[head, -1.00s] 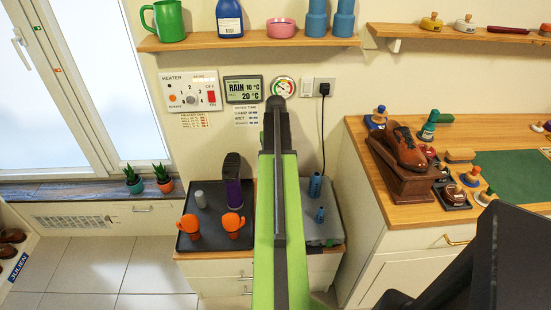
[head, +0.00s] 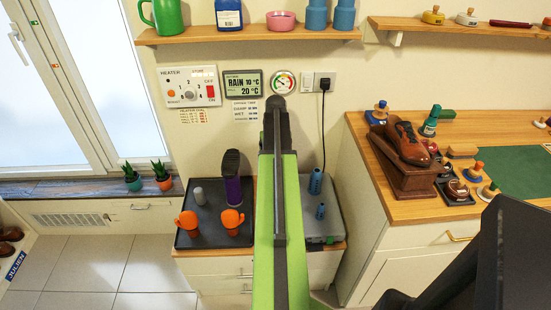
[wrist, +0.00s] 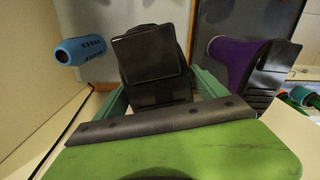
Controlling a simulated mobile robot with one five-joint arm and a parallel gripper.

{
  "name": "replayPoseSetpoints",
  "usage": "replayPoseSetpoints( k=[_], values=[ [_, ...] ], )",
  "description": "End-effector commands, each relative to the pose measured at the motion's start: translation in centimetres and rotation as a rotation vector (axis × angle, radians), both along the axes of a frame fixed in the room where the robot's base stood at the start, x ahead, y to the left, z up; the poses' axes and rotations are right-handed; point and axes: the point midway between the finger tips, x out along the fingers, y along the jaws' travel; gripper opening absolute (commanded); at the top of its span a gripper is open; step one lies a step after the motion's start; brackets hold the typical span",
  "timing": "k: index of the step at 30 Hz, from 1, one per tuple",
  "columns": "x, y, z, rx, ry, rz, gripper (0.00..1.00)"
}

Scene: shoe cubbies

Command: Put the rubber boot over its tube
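In the wrist view my gripper (wrist: 165,97) has its teal fingers on either side of a black, boot-like thing, the rubber boot (wrist: 150,58), with its dark sole facing the camera. In the head view only its dark rounded tip (head: 277,102) shows beyond my arm; the rest is hidden. A larger blue perforated tube (head: 315,181) and a smaller blue tube (head: 320,212) stand on the grey tray (head: 330,225) at right. The larger blue tube also shows in the wrist view (wrist: 80,50), apart from the held boot.
A purple boot (head: 233,190) stands sole-up on the dark left tray (head: 212,215), with a grey tube (head: 199,196) and two orange mitten-like pieces (head: 188,223) beside it. A shelf (head: 245,37) hangs above. The wooden counter (head: 400,207) at right holds a shoe and brushes.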

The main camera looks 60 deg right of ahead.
Motion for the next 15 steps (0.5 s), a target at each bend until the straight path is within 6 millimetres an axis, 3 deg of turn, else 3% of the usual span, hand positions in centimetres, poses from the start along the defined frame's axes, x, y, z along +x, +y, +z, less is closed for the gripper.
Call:
replayPoseSetpoints(
  k=[11, 15],
  values=[
    [0.0, 0.0, 0.1, 0.000, 0.000, 0.000, 0.92],
    [0.0, 0.0, 1.1, 0.000, 0.000, 0.000, 0.92]
  ],
)
